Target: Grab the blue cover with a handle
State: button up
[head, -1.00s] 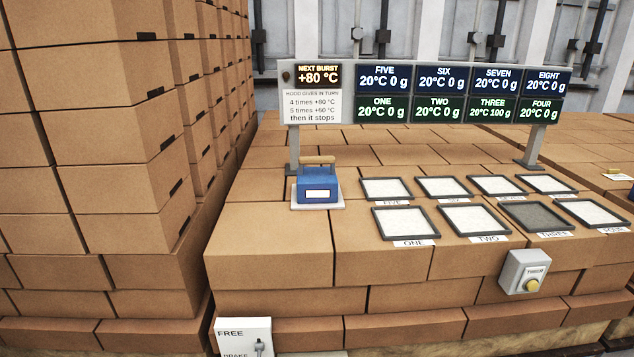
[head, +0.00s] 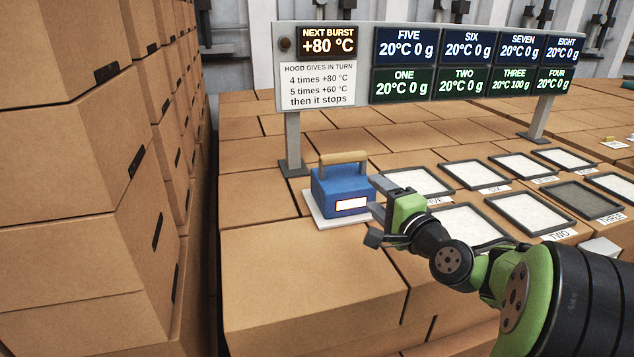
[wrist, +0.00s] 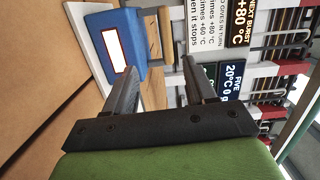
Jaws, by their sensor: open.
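The blue cover (head: 342,188) has a tan wooden handle (head: 343,157) on top and a white label with a dark red edge on its front. It sits upright on a white plate (head: 322,221) at the near left part of the box surface. In the wrist view the blue cover (wrist: 115,50) appears turned sideways, with its handle (wrist: 155,42) beyond the fingertips. My gripper (head: 376,200) is open and empty just right of the cover, its fingers pointing toward it. In the wrist view my gripper (wrist: 160,85) shows two parted fingers with nothing between them.
A display board (head: 430,65) on two posts stands behind the cover; its left post (head: 293,140) is close. Several framed white pads (head: 475,174) lie to the right, one dark (head: 575,197). Stacked boxes (head: 85,190) rise at the left.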

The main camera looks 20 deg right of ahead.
aim_at(346, 159)
jog(key=shift+m+t, duration=0.3)
jog(key=w, duration=0.5)
jog(key=w+p, duration=0.1)
jog(key=w, duration=0.4)
jog(key=w+p, duration=0.1)
jog(key=w, duration=0.4)
jog(key=shift+w+a+r, duration=0.25)
jog(key=shift+w+a, duration=0.05)
jog(key=shift+a, duration=0.1)
jog(key=shift+s, duration=0.15)
jog(key=shift+c, duration=0.4)
grip_shut()
jog(key=shift+r, duration=0.25)
